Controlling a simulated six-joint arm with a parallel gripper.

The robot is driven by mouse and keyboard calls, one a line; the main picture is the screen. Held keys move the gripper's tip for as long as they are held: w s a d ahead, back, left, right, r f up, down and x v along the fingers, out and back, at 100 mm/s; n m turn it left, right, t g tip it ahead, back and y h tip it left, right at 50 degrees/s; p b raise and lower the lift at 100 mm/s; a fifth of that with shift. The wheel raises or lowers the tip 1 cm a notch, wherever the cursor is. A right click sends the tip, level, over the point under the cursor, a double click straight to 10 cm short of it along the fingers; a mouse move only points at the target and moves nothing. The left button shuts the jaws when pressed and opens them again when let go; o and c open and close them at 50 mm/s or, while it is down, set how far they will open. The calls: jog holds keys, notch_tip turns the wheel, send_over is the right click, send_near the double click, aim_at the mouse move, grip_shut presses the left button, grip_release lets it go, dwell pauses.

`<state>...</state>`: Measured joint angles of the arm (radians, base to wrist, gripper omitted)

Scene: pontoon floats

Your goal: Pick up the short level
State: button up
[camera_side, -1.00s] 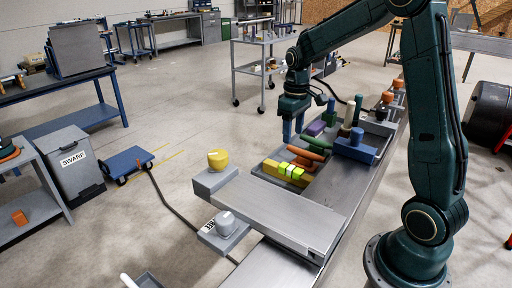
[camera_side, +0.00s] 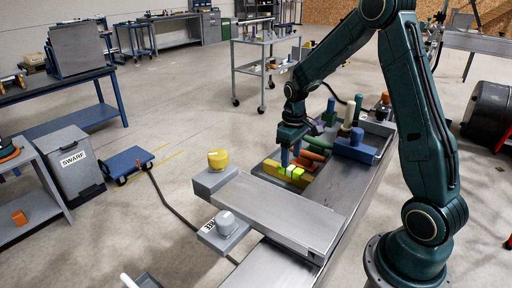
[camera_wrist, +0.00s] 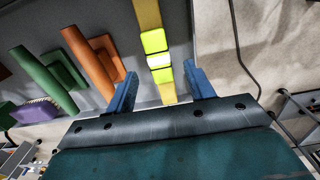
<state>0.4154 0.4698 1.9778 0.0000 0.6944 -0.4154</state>
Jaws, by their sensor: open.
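A yellow level (camera_side: 318,189) with bright yellow-green and white sections lies in the grey tray on the bench in the side view. In the wrist view the level (camera_wrist: 148,15) runs from the top edge down between my fingertips. My gripper (camera_side: 290,158) points down over the level in the side view, with its fingers partly covering it. In the wrist view my gripper (camera_wrist: 160,70) is open, one blue finger on each side of the level, with nothing held. I cannot tell how high the fingertips are above it.
An orange-handled float (camera_wrist: 92,58) lies close to the left finger, with a green float (camera_wrist: 40,80) and a purple brush (camera_wrist: 35,112) farther left. A blue block (camera_side: 355,150) stands right of the gripper in the side view. A yellow knob (camera_side: 217,158) stands at the bench's left corner.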

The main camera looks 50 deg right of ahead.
aim_at(290, 167)
jog(key=shift+f, duration=0.15)
jog(key=shift+f, duration=2.45)
jog(key=shift+c, duration=0.2)
grip_shut()
jog(key=shift+r, duration=0.1)
notch_tip(290, 167, up, 20)
